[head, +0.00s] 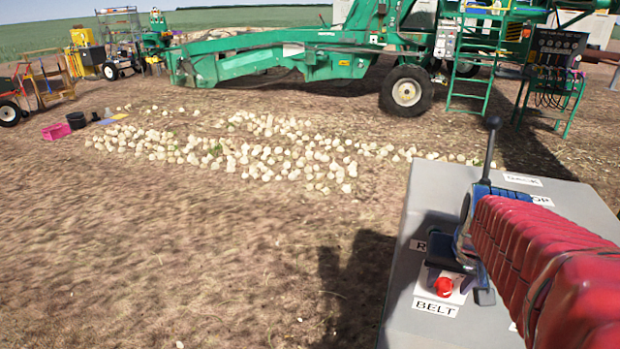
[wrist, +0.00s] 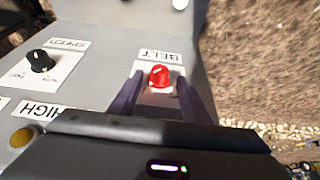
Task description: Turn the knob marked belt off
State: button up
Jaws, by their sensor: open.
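The belt knob is red and sits on a white plate beside the BELT label (head: 436,308), on the near end of a grey control box (head: 405,300). The knob shows in the head view (head: 444,287) and in the wrist view (wrist: 160,76), where the label is upside down. My gripper (head: 460,284) is open over the knob. In the wrist view its two dark fingers (wrist: 160,92) stand on either side of the knob, with a gap on both sides. I cannot tell how deep the fingertips reach. The knob's marked positions are not readable.
In the wrist view a black knob (wrist: 40,61) and a yellow button (wrist: 22,137) are on the same panel. A black-topped lever (head: 492,122) rises behind my gripper. Onions (head: 265,160) lie on the soil, with a green machine (head: 270,60) beyond.

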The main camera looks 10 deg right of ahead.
aim_at(444, 289)
jog(key=shift+x, duration=1.4)
jog(key=shift+a, duration=0.1)
jog(key=c, duration=1)
